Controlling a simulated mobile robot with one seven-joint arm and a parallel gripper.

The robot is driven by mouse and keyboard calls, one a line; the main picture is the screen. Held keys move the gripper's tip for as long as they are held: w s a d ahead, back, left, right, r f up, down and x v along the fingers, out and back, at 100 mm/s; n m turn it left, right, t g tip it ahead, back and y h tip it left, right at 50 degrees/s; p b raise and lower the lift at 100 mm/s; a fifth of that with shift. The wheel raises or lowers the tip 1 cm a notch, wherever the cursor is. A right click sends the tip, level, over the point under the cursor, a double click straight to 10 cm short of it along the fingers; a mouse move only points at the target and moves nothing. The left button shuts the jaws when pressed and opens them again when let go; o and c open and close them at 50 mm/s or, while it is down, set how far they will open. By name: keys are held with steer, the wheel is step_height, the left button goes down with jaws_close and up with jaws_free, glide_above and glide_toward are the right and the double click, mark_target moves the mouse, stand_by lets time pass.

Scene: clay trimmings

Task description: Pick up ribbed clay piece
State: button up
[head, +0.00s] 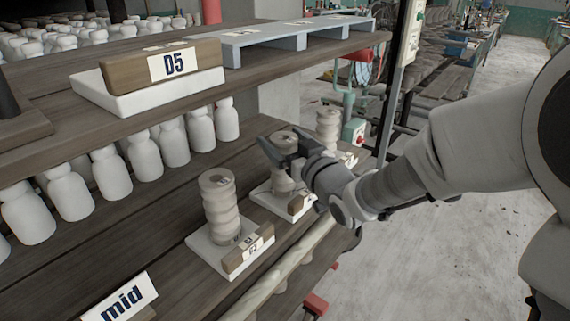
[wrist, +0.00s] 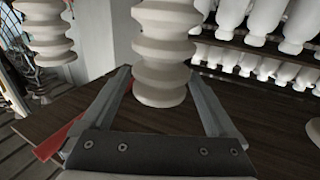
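Three ribbed clay pieces stand in a row on small white labelled stands along the shelf edge in the head view. The near ribbed piece (head: 221,207) is fully in sight. The middle ribbed piece (head: 284,181) is partly hidden by my gripper (head: 281,146), which is at its upper part. The far ribbed piece (head: 328,124) stands behind. In the wrist view a pale ribbed piece (wrist: 163,50) shows between the two fingers of my gripper (wrist: 161,78). The fingers are apart, with a gap visible at the left; contact at the right is unclear.
Pale bottle-shaped pieces (head: 145,157) line the back of the shelf. An upper shelf (head: 45,85) carries a D5 sign (head: 172,65) and a blue-grey pallet (head: 290,42) close above. A "mid" sign (head: 122,300) stands at the near end.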

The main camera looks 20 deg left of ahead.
jaws_close()
steer(key=shift+r, duration=0.1)
stand_by(0.4)
